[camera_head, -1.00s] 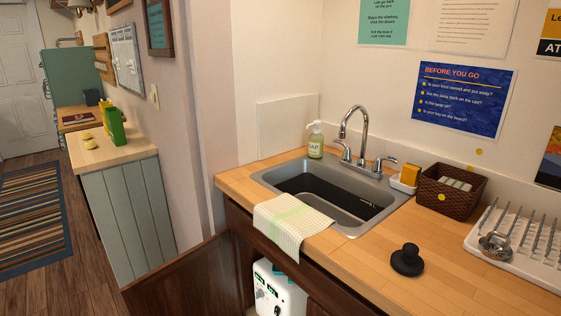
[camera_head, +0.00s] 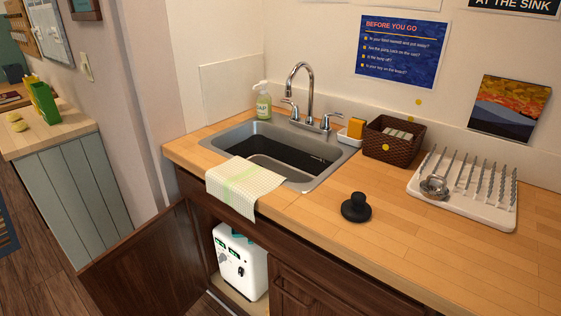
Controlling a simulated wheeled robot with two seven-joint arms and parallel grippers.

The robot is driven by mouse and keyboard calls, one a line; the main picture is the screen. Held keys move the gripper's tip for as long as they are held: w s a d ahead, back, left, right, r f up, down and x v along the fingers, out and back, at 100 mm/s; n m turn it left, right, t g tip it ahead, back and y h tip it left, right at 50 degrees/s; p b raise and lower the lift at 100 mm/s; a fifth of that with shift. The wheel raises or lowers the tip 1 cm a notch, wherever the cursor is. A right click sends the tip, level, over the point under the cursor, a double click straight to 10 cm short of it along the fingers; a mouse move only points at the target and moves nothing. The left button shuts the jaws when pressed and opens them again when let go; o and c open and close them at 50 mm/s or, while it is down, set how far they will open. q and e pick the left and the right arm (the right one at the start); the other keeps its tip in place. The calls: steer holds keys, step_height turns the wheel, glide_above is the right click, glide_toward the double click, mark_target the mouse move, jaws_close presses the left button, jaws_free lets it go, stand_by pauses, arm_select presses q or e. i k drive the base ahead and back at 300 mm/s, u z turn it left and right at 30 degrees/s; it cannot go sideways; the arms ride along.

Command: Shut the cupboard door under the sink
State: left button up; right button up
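The dark brown cupboard door (camera_head: 145,268) under the sink stands open. It swings out toward the lower left from the cupboard's left side. The open cupboard shows a white box-shaped device (camera_head: 240,262) with green displays inside. The grey sink (camera_head: 270,150) is set in the wooden counter above. A checked cloth (camera_head: 243,187) hangs over the counter's front edge, above the opening. Neither of my grippers shows in the head view.
A closed cupboard front (camera_head: 310,292) is right of the opening. On the counter are a black knobbed object (camera_head: 356,208), a brown basket (camera_head: 391,140), a dish rack (camera_head: 464,200) and a soap bottle (camera_head: 263,101). A grey-green panelled cabinet (camera_head: 75,198) stands left of the door.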

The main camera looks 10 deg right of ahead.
mark_target(156, 269)
steer(key=u, duration=1.85)
steer(key=i, duration=3.8)
steer(key=z, duration=4.4)
